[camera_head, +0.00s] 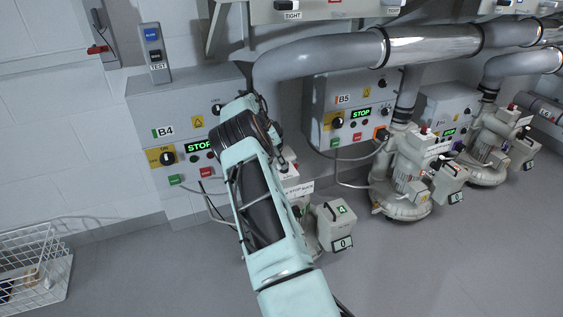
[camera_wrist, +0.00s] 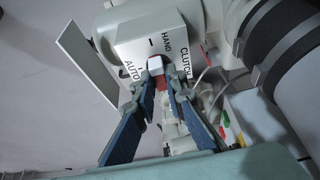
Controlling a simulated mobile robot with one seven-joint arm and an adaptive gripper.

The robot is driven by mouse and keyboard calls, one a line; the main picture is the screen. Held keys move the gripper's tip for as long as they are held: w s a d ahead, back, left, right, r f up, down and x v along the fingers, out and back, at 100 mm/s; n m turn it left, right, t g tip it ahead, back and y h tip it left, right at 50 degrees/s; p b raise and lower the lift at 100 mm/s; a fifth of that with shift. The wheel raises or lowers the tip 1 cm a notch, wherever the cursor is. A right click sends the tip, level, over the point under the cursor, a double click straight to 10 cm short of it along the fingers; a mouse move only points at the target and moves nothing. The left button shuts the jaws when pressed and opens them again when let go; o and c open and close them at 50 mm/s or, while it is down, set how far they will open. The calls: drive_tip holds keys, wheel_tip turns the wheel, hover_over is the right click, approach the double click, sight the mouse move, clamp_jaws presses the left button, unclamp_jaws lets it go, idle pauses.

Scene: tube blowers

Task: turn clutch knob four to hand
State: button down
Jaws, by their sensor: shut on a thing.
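In the wrist view, a clutch box (camera_wrist: 150,40) with the printed words AUTO, HAND and CLUTCH fills the top middle. A small knob (camera_wrist: 155,63) with a white end and a red part sits at its lower edge, between AUTO and HAND. My gripper (camera_wrist: 156,84) has its blue fingers closed on this knob, one on each side. Exactly where the knob points is hard to tell. In the head view, my arm covers the gripper and most of the blower below panel B4 (camera_head: 184,116); a small box (camera_head: 335,225) with green-marked labels shows beside the arm.
Panel B5 (camera_head: 345,110) and more blowers (camera_head: 405,180) stand to the right. A large grey pipe (camera_head: 320,57) runs above my arm. A white wire basket (camera_head: 35,268) stands at the lower left. The floor (camera_head: 450,265) in front is clear.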

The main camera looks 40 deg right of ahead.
drive_tip(key=shift+f, duration=0.1)
drive_tip(key=c, duration=2)
unclamp_jaws()
drive_tip(key=shift+o, duration=0.2)
drive_tip(key=v, duration=1.2)
